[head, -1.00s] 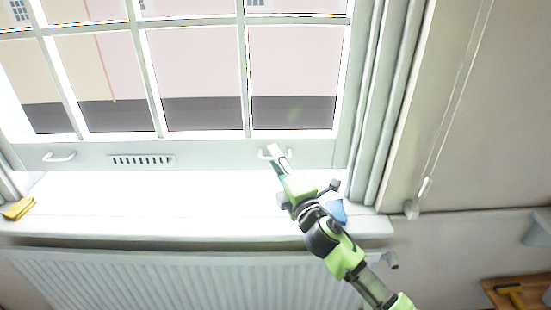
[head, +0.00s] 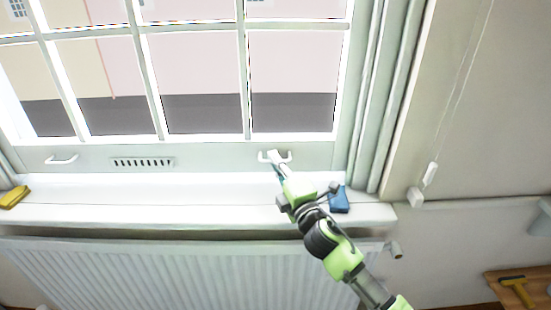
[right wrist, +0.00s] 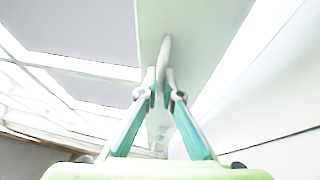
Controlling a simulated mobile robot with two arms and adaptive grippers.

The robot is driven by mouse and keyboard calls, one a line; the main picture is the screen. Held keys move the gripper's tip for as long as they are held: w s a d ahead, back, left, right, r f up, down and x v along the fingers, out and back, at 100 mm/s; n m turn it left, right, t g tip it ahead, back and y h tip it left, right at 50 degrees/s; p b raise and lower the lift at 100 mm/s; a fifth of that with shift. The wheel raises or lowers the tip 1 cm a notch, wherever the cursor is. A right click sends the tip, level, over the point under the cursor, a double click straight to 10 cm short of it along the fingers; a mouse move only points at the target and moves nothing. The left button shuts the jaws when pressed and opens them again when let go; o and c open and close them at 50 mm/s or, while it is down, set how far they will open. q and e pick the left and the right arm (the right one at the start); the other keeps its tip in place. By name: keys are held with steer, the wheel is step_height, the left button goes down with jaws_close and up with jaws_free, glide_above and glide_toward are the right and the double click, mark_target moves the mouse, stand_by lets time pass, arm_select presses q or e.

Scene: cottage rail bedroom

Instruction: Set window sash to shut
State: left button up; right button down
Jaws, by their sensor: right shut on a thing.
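The white window sash (head: 215,156) has several panes and a bottom rail low over the sill. I cannot tell whether a gap is left under the rail. The rail carries a left handle (head: 61,160) and a right handle (head: 289,157). My right gripper (head: 275,164) is at the right handle. In the right wrist view, the fingertips of my right gripper (right wrist: 161,93) are closed on the two sides of the pale handle (right wrist: 164,55). The fingers partly hide the handle in the head view. My left gripper is not in view.
The white sill (head: 150,203) holds a yellow object (head: 14,197) at far left and a blue object (head: 339,199) right of my gripper. A radiator (head: 180,272) stands below. A blind cord (head: 452,105) hangs at right, above a wooden surface with a yellow-handled tool (head: 517,289).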

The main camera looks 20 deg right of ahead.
steer(key=c, duration=2.2)
jaws_free()
steer(key=shift+r, duration=0.5)
steer(key=s, duration=0.4)
steer(key=s+d+f, duration=0.1)
steer(key=s, duration=0.7)
steer(key=shift+d+f, duration=0.2)
steer(key=shift+f, duration=0.2)
steer(key=shift+w, duration=0.1)
